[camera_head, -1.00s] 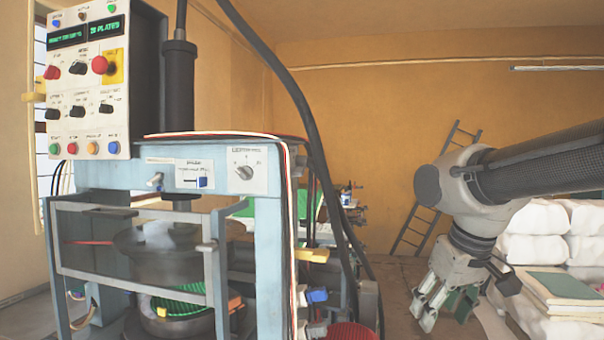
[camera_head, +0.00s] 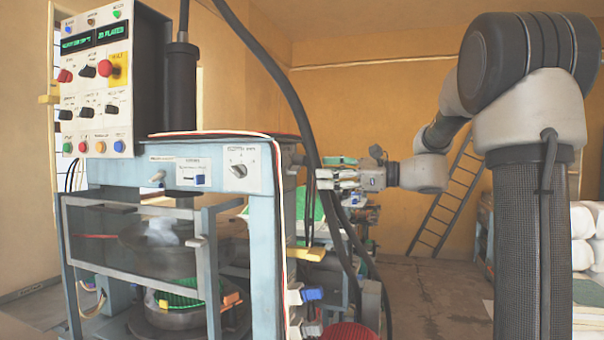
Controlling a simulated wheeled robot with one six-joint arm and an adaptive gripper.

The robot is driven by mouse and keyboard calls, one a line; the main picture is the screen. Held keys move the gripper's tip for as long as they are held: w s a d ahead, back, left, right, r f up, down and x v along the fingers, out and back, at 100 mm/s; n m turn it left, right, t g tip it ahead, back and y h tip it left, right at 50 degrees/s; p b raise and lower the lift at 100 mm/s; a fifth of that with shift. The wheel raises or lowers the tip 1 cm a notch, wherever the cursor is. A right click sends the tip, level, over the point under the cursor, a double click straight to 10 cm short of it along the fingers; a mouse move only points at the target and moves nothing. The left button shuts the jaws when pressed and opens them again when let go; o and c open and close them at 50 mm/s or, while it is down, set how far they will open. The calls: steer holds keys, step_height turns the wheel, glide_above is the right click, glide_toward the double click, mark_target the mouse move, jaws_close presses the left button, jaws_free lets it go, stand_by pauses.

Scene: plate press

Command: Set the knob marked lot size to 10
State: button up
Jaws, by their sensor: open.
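The control panel (camera_head: 97,85) stands upright at upper left, with black, red and coloured controls. Its labels are too small to read, so I cannot tell which knob is marked lot size. Black knobs are in the upper row (camera_head: 88,71) and lower row (camera_head: 87,112). The right-hand green display (camera_head: 110,33) seems to read "20 PLATES", blurred. Another rotary knob (camera_head: 238,171) is on a white plate on the press's front beam. My gripper (camera_head: 320,180) is open and empty, pointing left, right of that knob and apart from it in the picture.
The pale blue press frame (camera_head: 264,240) has a clear guard in front of it. A thick black hose (camera_head: 300,100) hangs between the panel and my arm. A yellow handle (camera_head: 306,251) juts out right of the press. A ladder (camera_head: 448,200) leans on the back wall.

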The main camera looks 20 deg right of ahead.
mark_target(299, 171)
steer(key=x, duration=0.7)
steer(key=shift+w+a, duration=0.15)
steer(key=shift+a, duration=0.15)
steer(key=c, duration=1)
steer(key=shift+n, duration=0.3)
steer(key=n, duration=0.3)
steer(key=shift+n, duration=0.3)
steer(key=shift+w+n, duration=0.1)
steer(key=shift+n, duration=2.1)
